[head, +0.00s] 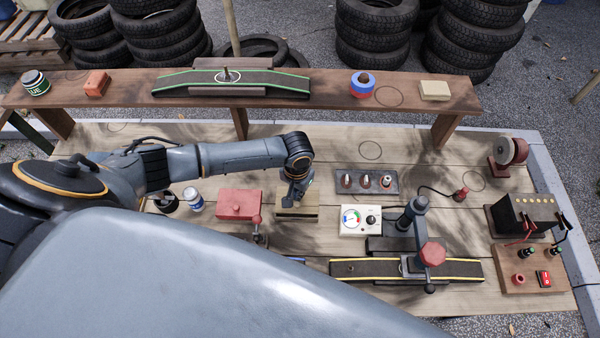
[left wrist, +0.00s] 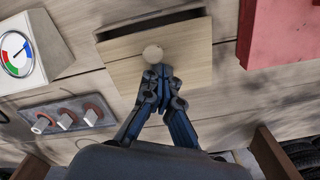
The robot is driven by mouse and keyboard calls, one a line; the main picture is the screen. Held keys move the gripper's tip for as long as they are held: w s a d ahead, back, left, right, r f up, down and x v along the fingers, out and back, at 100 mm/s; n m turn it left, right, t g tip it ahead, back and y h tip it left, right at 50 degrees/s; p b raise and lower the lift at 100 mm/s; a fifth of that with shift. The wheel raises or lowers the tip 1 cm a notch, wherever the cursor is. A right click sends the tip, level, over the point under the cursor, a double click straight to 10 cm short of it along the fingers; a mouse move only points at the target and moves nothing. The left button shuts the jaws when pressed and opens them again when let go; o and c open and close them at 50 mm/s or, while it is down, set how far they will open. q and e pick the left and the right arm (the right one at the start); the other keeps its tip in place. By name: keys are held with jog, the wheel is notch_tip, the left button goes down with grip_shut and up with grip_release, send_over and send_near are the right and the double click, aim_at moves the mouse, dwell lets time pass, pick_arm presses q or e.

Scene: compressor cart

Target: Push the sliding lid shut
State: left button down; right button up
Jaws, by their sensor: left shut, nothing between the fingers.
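A small wooden box (head: 297,214) stands on the bench, left of the gauge box. Its pale flat lid (left wrist: 180,62) has a round light spot and fills the top middle of the left wrist view. A narrow dark strip runs along the lid's upper edge there, beside the box rim. My left gripper (head: 291,198) points down at the box. In the left wrist view its closed fingertips (left wrist: 158,74) are at the round spot, with nothing between them. I cannot tell whether they touch the lid. My right gripper is not in view.
A red box (head: 240,204) stands close to the left of the wooden box. A white gauge box (head: 360,220) and a tray of plugs (head: 365,182) are to its right. A raised shelf (head: 325,97) crosses behind. A clamp with a red knob (head: 432,254) stands front right.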

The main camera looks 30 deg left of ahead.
pick_arm(q)
jog(key=shift+s+f, duration=0.25)
jog(key=r+p, duration=0.3)
jog(key=shift+w+a, duration=0.1)
jog(key=shift+w, duration=0.2)
notch_tip(320, 180, up, 2)
jog(key=shift+p, duration=0.8)
jog(key=shift+r, duration=1.1)
